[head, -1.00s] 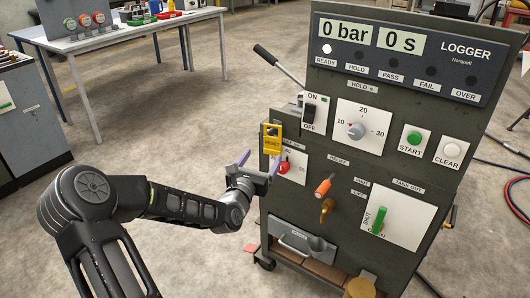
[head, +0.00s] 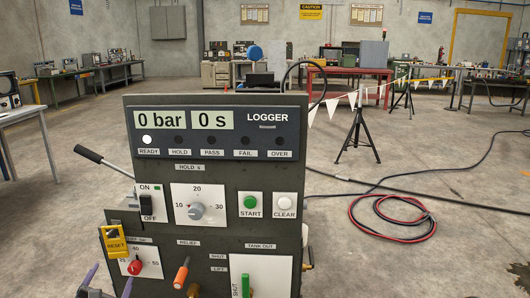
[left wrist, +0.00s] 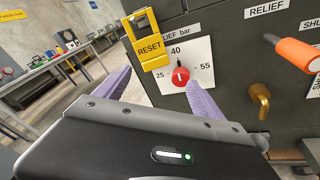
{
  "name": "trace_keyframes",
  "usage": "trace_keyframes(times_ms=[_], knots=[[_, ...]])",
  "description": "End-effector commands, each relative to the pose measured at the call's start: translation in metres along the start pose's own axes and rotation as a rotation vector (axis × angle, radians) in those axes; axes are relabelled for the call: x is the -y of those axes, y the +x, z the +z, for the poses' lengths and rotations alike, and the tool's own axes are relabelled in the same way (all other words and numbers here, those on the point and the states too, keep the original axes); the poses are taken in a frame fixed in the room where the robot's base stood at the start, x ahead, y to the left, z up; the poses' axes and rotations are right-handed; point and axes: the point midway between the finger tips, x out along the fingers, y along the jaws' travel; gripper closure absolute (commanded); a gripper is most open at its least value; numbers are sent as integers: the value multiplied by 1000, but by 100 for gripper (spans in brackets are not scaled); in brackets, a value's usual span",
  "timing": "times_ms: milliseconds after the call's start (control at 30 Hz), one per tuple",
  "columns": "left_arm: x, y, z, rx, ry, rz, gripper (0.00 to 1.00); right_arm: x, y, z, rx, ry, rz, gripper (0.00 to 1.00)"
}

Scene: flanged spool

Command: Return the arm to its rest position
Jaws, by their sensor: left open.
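The red relief knob (head: 135,267) on the grey test panel (head: 262,187) is just right of the fingers in the head view. In the wrist view the red knob (left wrist: 181,76) shows beyond the right finger; I cannot tell the exact gap. A yellow RESET tag (head: 116,243) hangs above the gripper. My right gripper is not in view.
An orange relief handle (head: 182,273) and a green tank-out lever (head: 245,285) stick out from the panel. A black-gripped lever (head: 90,155) juts out left. A tripod (head: 357,135) and red and black hoses (head: 395,215) are at right. Floor left of the panel is open.

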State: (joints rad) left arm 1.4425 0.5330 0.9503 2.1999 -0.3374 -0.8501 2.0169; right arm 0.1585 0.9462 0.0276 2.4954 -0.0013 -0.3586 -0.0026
Motion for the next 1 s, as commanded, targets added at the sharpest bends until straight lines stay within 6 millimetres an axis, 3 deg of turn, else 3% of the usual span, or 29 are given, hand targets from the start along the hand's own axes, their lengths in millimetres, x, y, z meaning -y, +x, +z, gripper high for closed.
trace_keyframes(times_ms=[100, 167, 333, 467, 600, 700, 800, 900, 1000], knots=[[32, -15, -49, -111, 326, -114, 21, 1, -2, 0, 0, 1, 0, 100], [60, -25, -66, -139, 498, -213, 21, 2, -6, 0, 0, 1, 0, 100], [168, -73, -96, -75, 968, -587, 21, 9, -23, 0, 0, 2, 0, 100], [257, -137, -102, 130, 1282, -901, 21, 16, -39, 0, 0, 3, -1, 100], [331, -227, -97, 445, 1534, -1206, 21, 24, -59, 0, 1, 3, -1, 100], [361, -296, -94, 658, 1643, -1397, 21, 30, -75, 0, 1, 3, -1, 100], [372, -340, -92, 757, 1690, -1521, 21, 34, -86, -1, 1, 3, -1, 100], [378, -361, -87, 838, 1749, -1571, 21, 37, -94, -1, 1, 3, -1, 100], [386, -368, -77, 904, 1788, -1576, 21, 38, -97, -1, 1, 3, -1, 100]])
